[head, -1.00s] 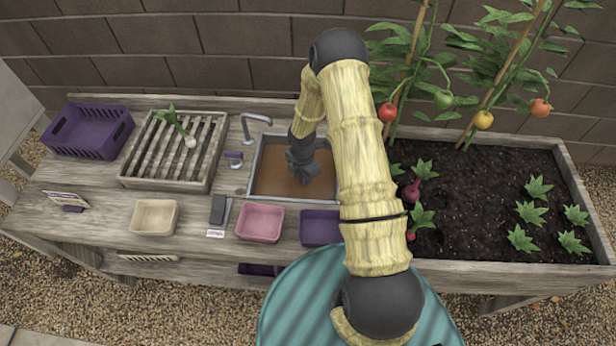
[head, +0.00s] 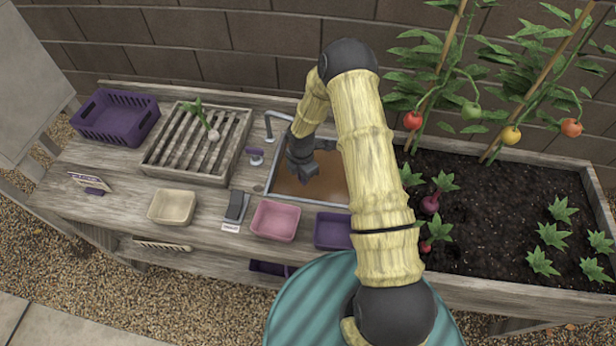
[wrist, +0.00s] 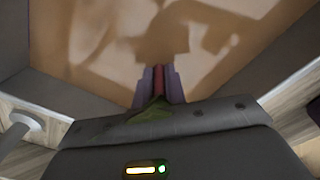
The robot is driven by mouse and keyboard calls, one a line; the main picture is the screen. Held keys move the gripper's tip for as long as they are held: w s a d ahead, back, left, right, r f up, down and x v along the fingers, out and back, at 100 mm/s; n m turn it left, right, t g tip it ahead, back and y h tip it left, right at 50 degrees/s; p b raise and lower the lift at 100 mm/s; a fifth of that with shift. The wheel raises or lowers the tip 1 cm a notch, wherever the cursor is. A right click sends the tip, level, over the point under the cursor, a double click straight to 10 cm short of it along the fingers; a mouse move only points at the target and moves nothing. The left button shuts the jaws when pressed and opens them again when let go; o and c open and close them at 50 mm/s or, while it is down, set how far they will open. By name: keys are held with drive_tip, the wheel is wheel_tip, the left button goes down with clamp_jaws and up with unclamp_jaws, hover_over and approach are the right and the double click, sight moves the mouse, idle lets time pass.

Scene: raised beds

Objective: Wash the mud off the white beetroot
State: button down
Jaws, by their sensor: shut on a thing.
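My gripper (head: 305,172) is over the left part of the sink (head: 284,190), which holds brown muddy water. A green leaf (wrist: 150,112) shows at the base of the fingers. A white root (head: 213,135) with green leaves, possibly the white beetroot, lies on the slatted wooden rack (head: 160,165) left of the sink. No mud is clear on it at this size.
The tap (head: 268,122) rises behind the sink's left corner. A purple crate (head: 115,118) stands far left. A planted soil bed (head: 490,215) is at right.

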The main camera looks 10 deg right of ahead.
drive_tip(key=shift+w+a, duration=0.15)
drive_tip(key=shift+a, duration=0.3)
drive_tip(key=s+d+p, duration=0.1)
drive_tip(key=s+d, duration=0.2)
drive_tip(key=d, duration=0.6)
drive_tip(key=shift+s+p, duration=0.35)
idle(0.5)
drive_tip(key=shift+w+a+b, duration=0.1)
drive_tip(key=shift+w+a, duration=0.55)
drive_tip(key=shift+a, duration=0.9)
drive_tip(key=shift+w+a+b, duration=0.15)
drive_tip(key=shift+w+a, duration=0.45)
drive_tip(key=shift+a, duration=0.9)
drive_tip(key=shift+w+a+b, duration=0.1)
drive_tip(key=shift+w+a, duration=0.55)
drive_tip(key=shift+a, duration=0.9)
drive_tip(key=shift+d, duration=0.1)
